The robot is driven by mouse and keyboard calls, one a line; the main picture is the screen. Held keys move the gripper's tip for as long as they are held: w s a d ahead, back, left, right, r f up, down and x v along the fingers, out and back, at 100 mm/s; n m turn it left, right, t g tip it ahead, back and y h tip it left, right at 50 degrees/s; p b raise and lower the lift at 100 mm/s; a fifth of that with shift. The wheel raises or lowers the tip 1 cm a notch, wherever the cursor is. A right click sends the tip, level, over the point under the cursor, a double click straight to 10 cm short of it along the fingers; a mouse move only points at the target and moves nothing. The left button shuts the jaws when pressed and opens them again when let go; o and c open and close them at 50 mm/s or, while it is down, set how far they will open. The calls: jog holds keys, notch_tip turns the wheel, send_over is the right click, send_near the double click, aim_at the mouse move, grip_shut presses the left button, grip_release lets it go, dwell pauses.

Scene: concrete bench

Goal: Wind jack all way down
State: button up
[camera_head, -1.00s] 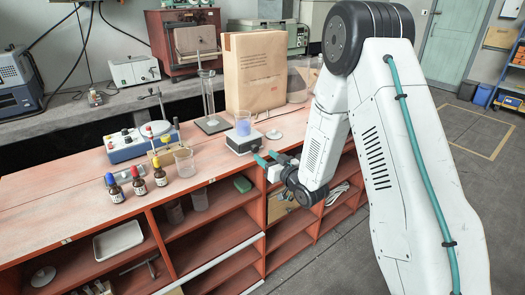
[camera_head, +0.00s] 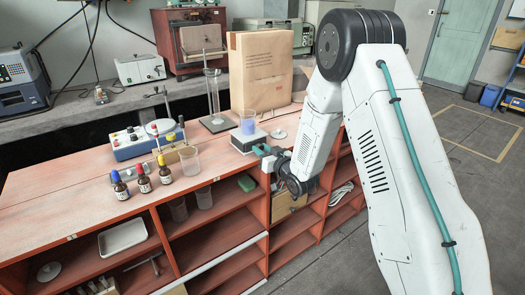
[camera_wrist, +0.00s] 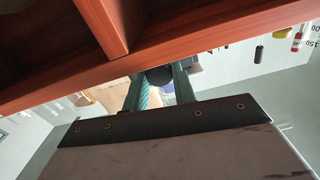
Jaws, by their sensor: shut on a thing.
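The jack (camera_head: 248,140) is a low, pale box-shaped stand near the front edge of the red bench top. A beaker of blue liquid (camera_head: 248,124) stands upright on it. My gripper (camera_head: 263,153) is at the jack's front right side, by the bench edge. In the wrist view, its teal fingers (camera_wrist: 159,88) are shut on a round black knob (camera_wrist: 158,75), one finger on each side. The jack's body is mostly hidden in the wrist view. How far the jack is raised is hard to tell.
A tall paper bag (camera_head: 260,70) stands behind the jack, beside a glass cylinder (camera_head: 213,95). An empty beaker (camera_head: 189,161) and dropper bottles (camera_head: 142,180) stand to the left. The bench's front edge and open shelves lie close below my gripper.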

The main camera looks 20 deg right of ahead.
jog(key=n, duration=0.4)
jog(key=shift+n, duration=0.4)
jog(key=o, duration=1)
jog(key=shift+a, duration=0.1)
jog(key=v, duration=0.8)
